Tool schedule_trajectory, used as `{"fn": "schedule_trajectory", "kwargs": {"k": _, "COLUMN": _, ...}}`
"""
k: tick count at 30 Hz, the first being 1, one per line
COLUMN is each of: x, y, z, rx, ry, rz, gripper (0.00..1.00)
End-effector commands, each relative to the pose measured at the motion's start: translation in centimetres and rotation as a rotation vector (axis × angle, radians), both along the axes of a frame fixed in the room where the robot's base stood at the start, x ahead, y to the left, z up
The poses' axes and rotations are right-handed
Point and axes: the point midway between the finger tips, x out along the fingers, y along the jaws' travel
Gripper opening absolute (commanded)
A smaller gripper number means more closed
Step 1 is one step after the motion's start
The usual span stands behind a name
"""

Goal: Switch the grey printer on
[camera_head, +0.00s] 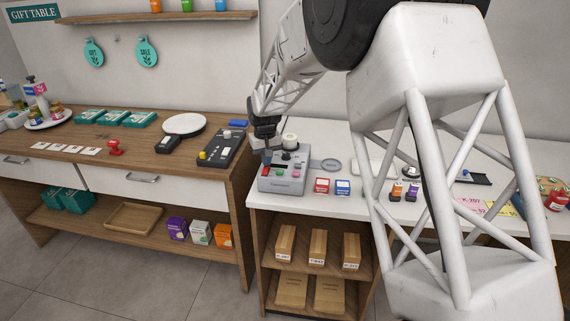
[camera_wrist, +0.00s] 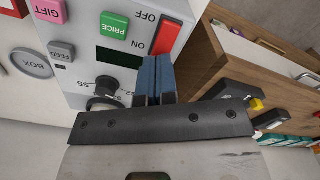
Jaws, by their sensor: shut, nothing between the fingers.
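The grey printer (camera_head: 283,184) stands at the left end of the white counter. In the wrist view its panel (camera_wrist: 85,20) shows a red rocker switch (camera_wrist: 172,32) between the printed words OFF and ON. Beside it are a green PRICE button (camera_wrist: 114,26), a pink GIFT button (camera_wrist: 48,9), a grey FEED button (camera_wrist: 61,52) and a dark knob (camera_wrist: 104,92). My gripper (camera_wrist: 159,60) is shut and empty. Its blue fingertips are close to the ON end of the switch; I cannot tell whether they touch. The head view shows my gripper (camera_head: 267,155) over the printer's left side.
A wooden counter (camera_head: 100,130) adjoins on the left, with a dark device (camera_head: 222,150) bearing a yellow button. Small red (camera_head: 322,186) and blue (camera_head: 343,187) boxes stand right of the printer. My arm hides part of the white counter.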

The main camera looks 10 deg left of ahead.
Motion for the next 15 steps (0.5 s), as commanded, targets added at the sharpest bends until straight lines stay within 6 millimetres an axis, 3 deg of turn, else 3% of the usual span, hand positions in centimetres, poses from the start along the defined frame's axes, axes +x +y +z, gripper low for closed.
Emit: {"fn": "schedule_trajectory", "kwargs": {"k": 15, "x": 0.01, "y": 0.00, "z": -0.55, "rx": 0.000, "ry": 0.000, "rz": 0.000, "gripper": 0.00}}
